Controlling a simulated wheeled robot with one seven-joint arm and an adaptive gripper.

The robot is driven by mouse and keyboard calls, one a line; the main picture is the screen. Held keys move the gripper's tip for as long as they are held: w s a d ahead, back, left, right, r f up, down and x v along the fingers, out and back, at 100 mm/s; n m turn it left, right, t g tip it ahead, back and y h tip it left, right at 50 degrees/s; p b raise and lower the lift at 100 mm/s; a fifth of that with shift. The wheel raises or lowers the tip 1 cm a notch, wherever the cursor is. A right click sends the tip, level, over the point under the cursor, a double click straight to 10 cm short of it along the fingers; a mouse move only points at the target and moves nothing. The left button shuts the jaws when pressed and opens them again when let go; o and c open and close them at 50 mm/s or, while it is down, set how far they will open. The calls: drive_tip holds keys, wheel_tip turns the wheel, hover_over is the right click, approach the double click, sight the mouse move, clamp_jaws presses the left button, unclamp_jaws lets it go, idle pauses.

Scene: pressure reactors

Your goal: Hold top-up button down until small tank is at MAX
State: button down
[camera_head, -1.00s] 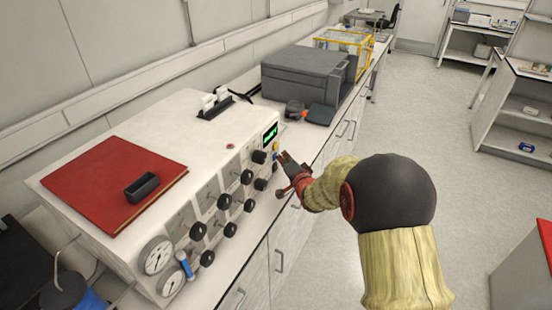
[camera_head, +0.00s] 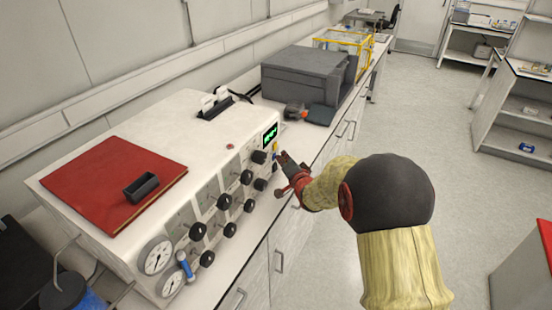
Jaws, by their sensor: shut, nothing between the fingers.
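The white reactor console (camera_head: 190,122) stands on the bench, with black knobs, gauges and a small green display (camera_head: 270,134) on its front. Below the display are a small yellow button (camera_head: 275,146) and a small blue part (camera_head: 275,156); I cannot read which is the top-up button. My gripper (camera_head: 281,158) is shut and empty, its tips right at the panel beside the blue part. I cannot tell whether they touch or press it. No small tank with a MAX mark can be made out, and the display text is too small to read.
A red folder (camera_head: 110,185) with a small black tray (camera_head: 141,188) lies on top of the console. A grey box-shaped device (camera_head: 303,75) and a yellow-framed case (camera_head: 345,42) stand farther along the bench. The floor at right is open.

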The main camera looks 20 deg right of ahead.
drive_tip(key=shift+s+d, duration=0.55)
drive_tip(key=shift+s, duration=0.15)
drive_tip(key=s+d+p, duration=0.1)
drive_tip(key=s, duration=0.1)
drive_tip(key=s+d+p, duration=0.1)
drive_tip(key=s+d, duration=0.1)
idle(0.5)
idle(0.4)
